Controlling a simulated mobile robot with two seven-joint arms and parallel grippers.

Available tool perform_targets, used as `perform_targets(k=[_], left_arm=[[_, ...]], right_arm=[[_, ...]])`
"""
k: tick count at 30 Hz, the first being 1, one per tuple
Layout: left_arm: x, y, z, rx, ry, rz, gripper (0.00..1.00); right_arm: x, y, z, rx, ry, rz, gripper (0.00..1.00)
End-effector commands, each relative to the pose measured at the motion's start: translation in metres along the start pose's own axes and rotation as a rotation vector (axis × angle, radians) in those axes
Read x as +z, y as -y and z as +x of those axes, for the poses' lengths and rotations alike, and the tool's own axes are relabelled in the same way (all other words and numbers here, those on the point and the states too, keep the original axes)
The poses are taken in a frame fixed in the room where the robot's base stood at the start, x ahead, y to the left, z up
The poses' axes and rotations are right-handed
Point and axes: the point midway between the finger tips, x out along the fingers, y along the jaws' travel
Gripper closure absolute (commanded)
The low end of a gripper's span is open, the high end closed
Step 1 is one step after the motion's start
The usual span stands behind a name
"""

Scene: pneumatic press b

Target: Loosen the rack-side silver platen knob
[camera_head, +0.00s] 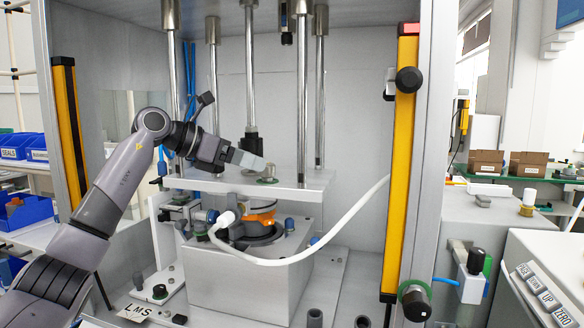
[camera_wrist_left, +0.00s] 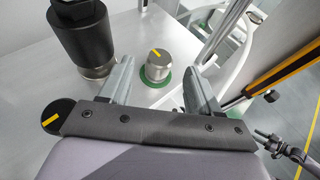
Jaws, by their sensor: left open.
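A silver platen knob (camera_head: 270,170) with a yellow mark on top stands on a green ring on the press's platen (camera_head: 305,184). In the left wrist view the knob (camera_wrist_left: 159,66) shows whole, just beyond and between the fingertips. My left gripper (camera_head: 250,160) is open and reaches in from the left, low over the platen beside the knob. In the wrist view its fingers (camera_wrist_left: 157,84) are spread to either side, with gaps to the knob. Contact does not show. My right gripper is not in view.
A black collar on a rod (camera_wrist_left: 84,40) stands left of the silver knob. A black knob with a yellow mark (camera_wrist_left: 51,118) is at the left finger's side. Steel columns (camera_head: 302,90) surround the platen. A white hose (camera_head: 335,230) and a yellow guard post (camera_head: 401,150) are at right.

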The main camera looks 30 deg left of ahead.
Motion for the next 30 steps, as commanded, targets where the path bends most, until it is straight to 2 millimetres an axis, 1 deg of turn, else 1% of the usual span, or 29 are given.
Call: perform_targets(k=[2, 5, 12, 15, 18, 22, 28, 29, 30], left_arm=[[0.000, -0.001, 0.000, 0.002, -0.003, 0.000, 0.37], [0.001, 0.000, 0.008, -0.001, -0.004, 0.000, 0.37], [0.002, 0.000, 0.045, -0.002, -0.003, -0.001, 0.37], [0.002, 0.000, 0.058, -0.001, -0.003, -0.002, 0.37], [0.001, 0.000, 0.066, 0.000, -0.002, -0.001, 0.37], [0.000, 0.000, 0.071, 0.001, -0.002, 0.001, 0.37], [-0.001, -0.001, 0.071, 0.001, -0.002, 0.001, 0.37], [-0.001, -0.001, 0.071, 0.001, -0.002, 0.001, 0.44], [-0.001, -0.001, 0.071, 0.001, -0.002, 0.001, 0.57]], right_arm=[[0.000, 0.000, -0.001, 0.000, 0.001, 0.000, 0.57], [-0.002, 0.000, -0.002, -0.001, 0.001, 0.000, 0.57], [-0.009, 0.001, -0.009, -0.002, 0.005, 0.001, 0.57], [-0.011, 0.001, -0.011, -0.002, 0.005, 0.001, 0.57], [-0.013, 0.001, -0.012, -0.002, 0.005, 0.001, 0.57], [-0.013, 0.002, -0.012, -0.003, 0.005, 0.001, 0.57], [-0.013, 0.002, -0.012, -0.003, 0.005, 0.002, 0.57], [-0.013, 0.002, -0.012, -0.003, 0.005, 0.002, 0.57], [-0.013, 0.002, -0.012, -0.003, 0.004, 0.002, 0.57]])
